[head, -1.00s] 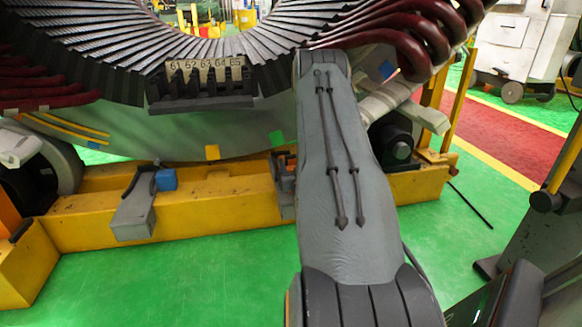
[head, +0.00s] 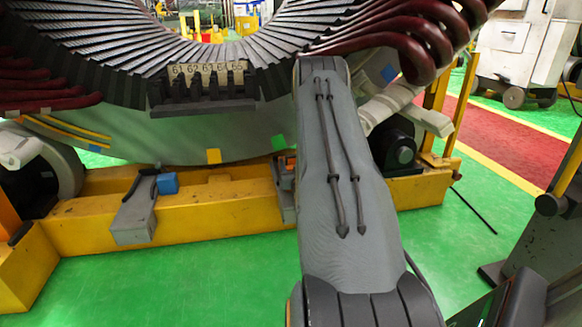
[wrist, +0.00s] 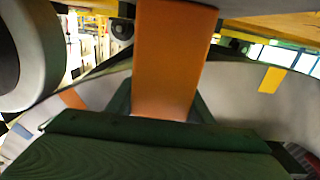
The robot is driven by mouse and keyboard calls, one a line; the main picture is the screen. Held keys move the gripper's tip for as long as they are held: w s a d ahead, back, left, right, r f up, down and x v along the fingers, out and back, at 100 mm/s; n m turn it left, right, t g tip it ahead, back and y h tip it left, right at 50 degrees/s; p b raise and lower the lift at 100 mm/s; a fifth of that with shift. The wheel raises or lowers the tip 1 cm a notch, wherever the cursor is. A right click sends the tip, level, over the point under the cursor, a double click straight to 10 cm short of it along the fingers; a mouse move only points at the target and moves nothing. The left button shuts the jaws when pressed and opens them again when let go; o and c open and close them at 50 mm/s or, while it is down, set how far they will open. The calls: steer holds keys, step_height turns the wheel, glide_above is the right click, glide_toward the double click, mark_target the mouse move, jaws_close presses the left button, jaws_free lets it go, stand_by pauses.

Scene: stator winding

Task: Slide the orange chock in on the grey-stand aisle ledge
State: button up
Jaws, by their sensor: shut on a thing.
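The orange chock (wrist: 175,60) fills the upper middle of the wrist view. My gripper (wrist: 163,110) is shut on it, with dark jaw parts at both sides of its near end. In the head view my gripper is hidden behind my own grey arm. A small orange patch (head: 291,161) shows just left of my arm, close above a grey ledge (head: 284,190) on the yellow base beam. My arm partly covers that ledge. I cannot tell whether the chock touches the ledge.
The yellow base beam (head: 235,205) carries another grey ledge (head: 134,217) with a blue chock (head: 167,183). The stator with numbered slots (head: 206,75) stands above. A dark roller (head: 396,148) is right of my arm; a pale roller (wrist: 22,52) fills the wrist view's left. Green floor in front is clear.

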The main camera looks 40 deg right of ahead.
steer(key=shift+b+x, duration=0.35)
steer(key=shift+x, duration=0.55)
steer(key=o, duration=1.2)
steer(key=shift+o, duration=0.2)
steer(key=shift+p+v, duration=2.05)
steer(key=shift+v, duration=1.85)
